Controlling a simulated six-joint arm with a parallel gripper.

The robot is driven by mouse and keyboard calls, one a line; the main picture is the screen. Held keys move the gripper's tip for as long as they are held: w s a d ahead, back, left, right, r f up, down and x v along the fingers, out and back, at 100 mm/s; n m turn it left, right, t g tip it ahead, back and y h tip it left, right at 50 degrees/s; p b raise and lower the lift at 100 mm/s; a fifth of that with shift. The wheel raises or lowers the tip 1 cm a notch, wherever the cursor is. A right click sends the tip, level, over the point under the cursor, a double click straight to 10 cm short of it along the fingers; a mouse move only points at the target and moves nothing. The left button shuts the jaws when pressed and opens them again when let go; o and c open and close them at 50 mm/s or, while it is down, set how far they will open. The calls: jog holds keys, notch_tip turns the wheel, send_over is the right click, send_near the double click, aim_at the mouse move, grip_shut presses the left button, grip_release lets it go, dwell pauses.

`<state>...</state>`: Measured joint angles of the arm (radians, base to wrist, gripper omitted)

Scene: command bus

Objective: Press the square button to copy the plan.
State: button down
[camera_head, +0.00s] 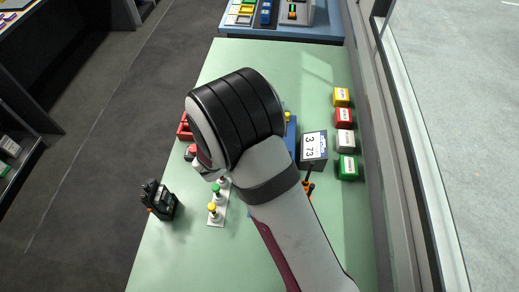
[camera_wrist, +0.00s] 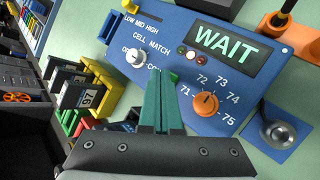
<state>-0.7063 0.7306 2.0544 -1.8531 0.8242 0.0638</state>
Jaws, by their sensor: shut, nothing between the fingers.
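In the wrist view a blue panel (camera_wrist: 225,75) carries a lit display (camera_wrist: 227,45) reading WAIT. Small indicator lights (camera_wrist: 193,53) sit left of the display. An orange knob (camera_wrist: 206,103) sits among numbers from 71 to 75, and a silver knob (camera_wrist: 135,57) is by the words CELL MATCH. My gripper (camera_wrist: 163,76) shows as green fingers, shut and empty, over the panel's lower left part. Lettering by the fingertips is partly covered. I cannot make out a square button; the fingers may hide it. In the head view my arm covers most of the blue panel (camera_head: 291,135).
In the head view a grey display box (camera_head: 313,146) and yellow (camera_head: 342,97), red (camera_head: 344,118), white (camera_head: 345,140) and green (camera_head: 347,167) blocks stand right of my arm. A black device (camera_head: 160,200) sits at the left edge. A silver ball (camera_wrist: 278,132) is beside the panel.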

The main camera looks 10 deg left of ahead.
jog(key=shift+r, duration=0.75)
jog(key=shift+r, duration=2.5)
